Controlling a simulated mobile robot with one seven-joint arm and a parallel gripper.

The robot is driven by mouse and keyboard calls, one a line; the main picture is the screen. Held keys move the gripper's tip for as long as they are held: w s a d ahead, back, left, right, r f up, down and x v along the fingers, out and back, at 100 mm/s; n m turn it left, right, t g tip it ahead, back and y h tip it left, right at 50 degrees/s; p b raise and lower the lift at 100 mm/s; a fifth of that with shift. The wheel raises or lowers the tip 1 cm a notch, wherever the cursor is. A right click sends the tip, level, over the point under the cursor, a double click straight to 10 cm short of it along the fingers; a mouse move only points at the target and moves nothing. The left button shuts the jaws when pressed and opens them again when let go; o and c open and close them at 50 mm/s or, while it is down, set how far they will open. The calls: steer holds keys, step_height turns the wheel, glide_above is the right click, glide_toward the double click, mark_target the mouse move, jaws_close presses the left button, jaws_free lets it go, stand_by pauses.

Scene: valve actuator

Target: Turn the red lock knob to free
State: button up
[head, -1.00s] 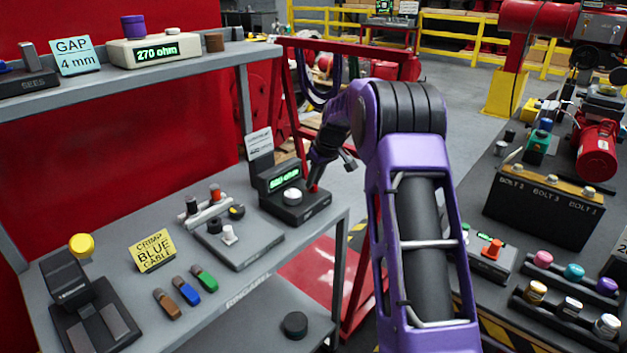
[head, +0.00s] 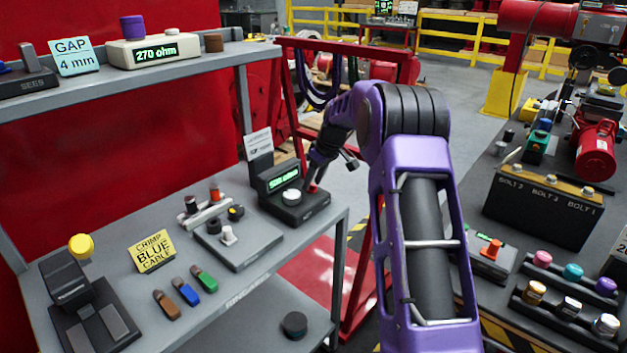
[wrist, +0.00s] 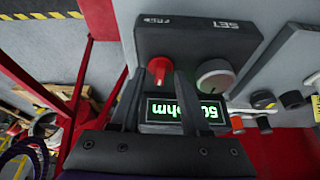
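The red lock knob (wrist: 158,70) stands on a dark box (wrist: 190,42), beside a larger pale round knob (wrist: 215,76). In the head view the box (head: 300,212) sits at the right end of the bench, with the pale knob (head: 292,196) on it and the red knob (head: 313,188) partly hidden. My gripper (wrist: 152,76) is open, its two fingertips on either side of the red knob with visible gaps. I cannot tell contact or how deep the fingers reach. A green display (wrist: 183,110) on the box shows an ohm reading, partly covered by a finger.
A card (head: 258,142) stands behind the box. A grey fixture plate (head: 240,242) with small knobs lies left of it. Red frame posts (wrist: 75,100) stand close beside the bench. A yellow note (head: 153,252) and coloured pieces lie further left.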

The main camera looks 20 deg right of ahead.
steer(key=p+v, duration=0.1)
steer(key=v, duration=1.6)
steer(key=shift+r+p, duration=0.15)
steer(key=shift+p, duration=0.15)
steer(key=shift+s+d, duration=0.1)
